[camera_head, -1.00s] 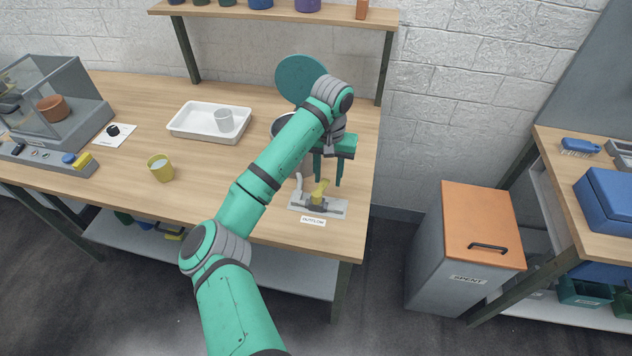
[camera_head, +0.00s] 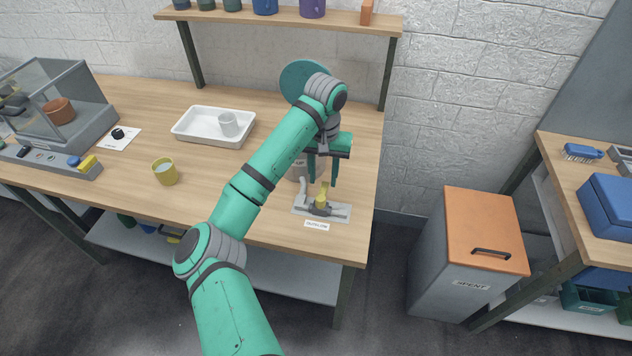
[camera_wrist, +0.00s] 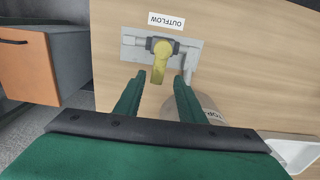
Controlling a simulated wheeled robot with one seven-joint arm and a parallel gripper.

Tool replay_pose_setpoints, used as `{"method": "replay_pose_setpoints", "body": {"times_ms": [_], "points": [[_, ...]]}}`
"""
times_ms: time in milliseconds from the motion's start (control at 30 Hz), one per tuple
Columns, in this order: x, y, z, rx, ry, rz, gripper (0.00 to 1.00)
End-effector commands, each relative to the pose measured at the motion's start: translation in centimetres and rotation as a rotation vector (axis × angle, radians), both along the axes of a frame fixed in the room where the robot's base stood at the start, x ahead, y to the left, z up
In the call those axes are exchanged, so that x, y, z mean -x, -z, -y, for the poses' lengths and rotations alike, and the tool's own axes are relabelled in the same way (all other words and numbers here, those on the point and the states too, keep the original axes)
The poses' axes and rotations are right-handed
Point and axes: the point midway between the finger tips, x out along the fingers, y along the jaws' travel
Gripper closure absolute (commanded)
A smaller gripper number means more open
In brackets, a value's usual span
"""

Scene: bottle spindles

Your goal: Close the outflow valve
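The outflow valve is a grey pipe fitting on a pale plate with a yellow lever (camera_head: 322,194), at the front right of the bench. In the wrist view the yellow lever (camera_wrist: 160,60) points toward my gripper, roughly across the grey pipe. My gripper (camera_head: 323,180) is open over the valve, fingers pointing down. In the wrist view its fingertips (camera_wrist: 157,82) stand on either side of the lever's free end, with gaps visible; I cannot tell how far above it they are. An OUTFLOW label (camera_wrist: 166,21) lies beside the plate.
A grey vessel (camera_wrist: 192,101) stands close to the valve, partly hidden by my gripper. A white tray (camera_head: 190,138) with a white cup (camera_head: 229,125) and a yellow cup (camera_head: 165,172) are farther left. An orange-topped bin (camera_head: 480,220) stands right of the bench.

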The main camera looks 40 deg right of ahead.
Motion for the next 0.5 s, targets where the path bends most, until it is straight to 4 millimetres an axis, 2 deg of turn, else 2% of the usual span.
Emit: {"method": "replay_pose_setpoints", "body": {"times_ms": [300,500], "points": [[0.5,-5.7,0.8,-0.002,0.014,0.005,0.64],[0.7,-8.1,0.9,-0.002,0.016,0.004,0.64]]}}
